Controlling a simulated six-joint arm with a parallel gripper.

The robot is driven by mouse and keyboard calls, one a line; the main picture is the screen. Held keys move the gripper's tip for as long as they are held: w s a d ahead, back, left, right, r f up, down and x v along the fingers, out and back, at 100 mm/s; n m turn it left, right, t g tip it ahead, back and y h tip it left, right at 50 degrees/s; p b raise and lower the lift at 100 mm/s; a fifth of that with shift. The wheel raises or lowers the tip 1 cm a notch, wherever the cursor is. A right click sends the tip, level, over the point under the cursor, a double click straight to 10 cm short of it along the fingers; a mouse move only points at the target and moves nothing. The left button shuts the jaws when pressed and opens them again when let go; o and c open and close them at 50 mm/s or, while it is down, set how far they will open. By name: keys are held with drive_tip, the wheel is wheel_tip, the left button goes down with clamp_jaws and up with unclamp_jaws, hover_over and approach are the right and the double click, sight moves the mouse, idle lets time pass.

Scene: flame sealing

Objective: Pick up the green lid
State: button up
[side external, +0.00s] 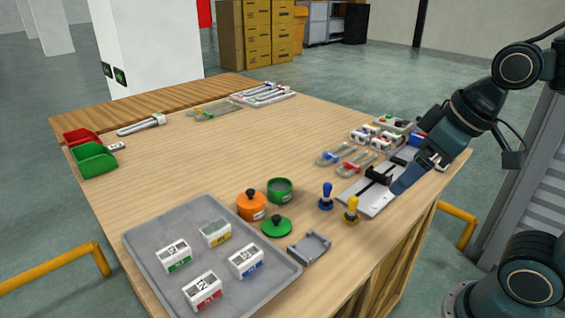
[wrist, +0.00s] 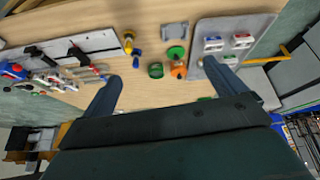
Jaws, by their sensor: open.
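The green lid (side external: 276,226) is a round disc with a black knob. It lies on the wooden table (side external: 170,165) in front of the open green pot (side external: 280,190) and beside the orange pot (side external: 251,204) with its own black-knobbed lid. In the wrist view the green lid (wrist: 176,52) is near the upper middle, above the orange pot (wrist: 178,70) and green pot (wrist: 156,70). My gripper (side external: 402,186) is at the right side of the table, above the grey fixture plate, apart from the lid. In the wrist view my gripper (wrist: 164,72) has its fingers wide apart and empty.
A grey tray (side external: 140,237) with several labelled blocks stands left of the lid. A grey bracket (side external: 309,247) lies close at its right. Blue (side external: 326,197) and yellow (side external: 352,209) knobbed tools stand between the lid and the fixture plate (side external: 378,203). The table's middle is clear.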

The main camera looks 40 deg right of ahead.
drive_tip(key=w+a+f+n+g+y, duration=0.1)
drive_tip(key=w+f+n, duration=0.3)
drive_tip(key=w, duration=0.8)
drive_tip(key=w+a+f+n+g+y, duration=0.1)
drive_tip(key=w+f+n+y, duration=0.1)
drive_tip(key=w+f, duration=0.6)
drive_tip(key=w+n, duration=0.1)
drive_tip(key=w, duration=0.2)
drive_tip(key=shift+w+a+f+n, duration=0.25)
drive_tip(key=shift+w+n, duration=0.1)
drive_tip(key=shift+n, duration=0.05)
hover_over(277, 217)
drive_tip(key=s+d, duration=0.1)
drive_tip(key=s, duration=0.1)
wheel_tip(277, 217, down, 7)
drive_tip(key=shift+w+d+f, duration=0.1)
drive_tip(key=shift+w+f, duration=0.2)
drive_tip(key=shift+f, duration=0.2)
drive_tip(key=shift+x, duration=2.6)
